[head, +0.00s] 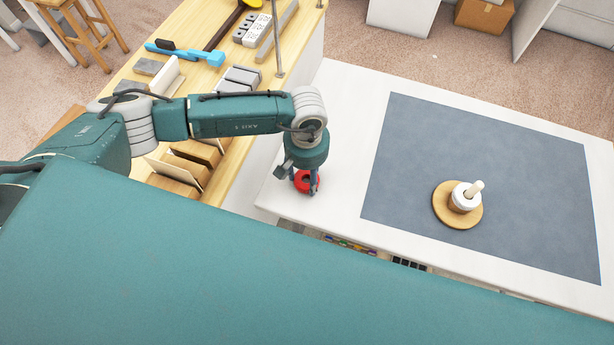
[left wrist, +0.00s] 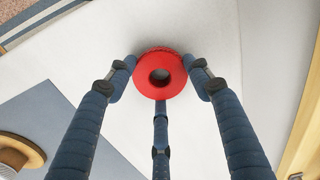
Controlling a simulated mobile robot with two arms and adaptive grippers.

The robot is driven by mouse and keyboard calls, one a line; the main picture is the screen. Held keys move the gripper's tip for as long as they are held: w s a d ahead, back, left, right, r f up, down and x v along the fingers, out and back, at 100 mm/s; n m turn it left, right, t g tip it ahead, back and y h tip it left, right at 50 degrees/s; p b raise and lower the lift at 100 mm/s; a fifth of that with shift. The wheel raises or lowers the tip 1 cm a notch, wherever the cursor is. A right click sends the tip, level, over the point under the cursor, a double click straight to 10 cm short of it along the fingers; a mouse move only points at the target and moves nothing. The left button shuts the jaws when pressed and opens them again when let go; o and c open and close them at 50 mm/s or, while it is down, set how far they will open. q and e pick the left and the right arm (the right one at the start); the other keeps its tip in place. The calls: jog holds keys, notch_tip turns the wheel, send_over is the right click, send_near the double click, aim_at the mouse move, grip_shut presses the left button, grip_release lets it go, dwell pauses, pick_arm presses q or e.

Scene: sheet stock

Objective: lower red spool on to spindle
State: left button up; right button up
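The red spool (head: 301,184) is near the left end of the white table, with its round centre hole facing up. In the left wrist view the red spool (left wrist: 148,83) sits between the fingertips of my left gripper (left wrist: 160,75). The three fingers meet its rim from both sides and below, and appear shut on it. I cannot tell whether it rests on the table or hangs just above. The spindle (head: 475,188) stands upright on a round wooden base (head: 443,209), with a white spool (head: 460,199) around it. My right gripper is out of view.
The spindle stands on a grey mat (head: 410,165) on the white table (head: 343,120); the mat between is clear. A wooden bench (head: 135,65) with tools and blocks lies left of the table. My teal arm crosses above it.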

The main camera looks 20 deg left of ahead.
pick_arm(q)
jog(key=shift+c, duration=1.1)
jog(key=shift+r, duration=0.3)
notch_tip(320, 180, up, 20)
jog(key=b, duration=0.5)
jog(key=shift+f+b, duration=0.25)
jog(key=shift+b, duration=0.1)
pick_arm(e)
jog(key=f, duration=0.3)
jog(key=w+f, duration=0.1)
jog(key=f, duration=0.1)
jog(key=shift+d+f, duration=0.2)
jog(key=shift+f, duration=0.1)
pick_arm(q)
jog(key=shift+o, duration=1)
grip_shut()
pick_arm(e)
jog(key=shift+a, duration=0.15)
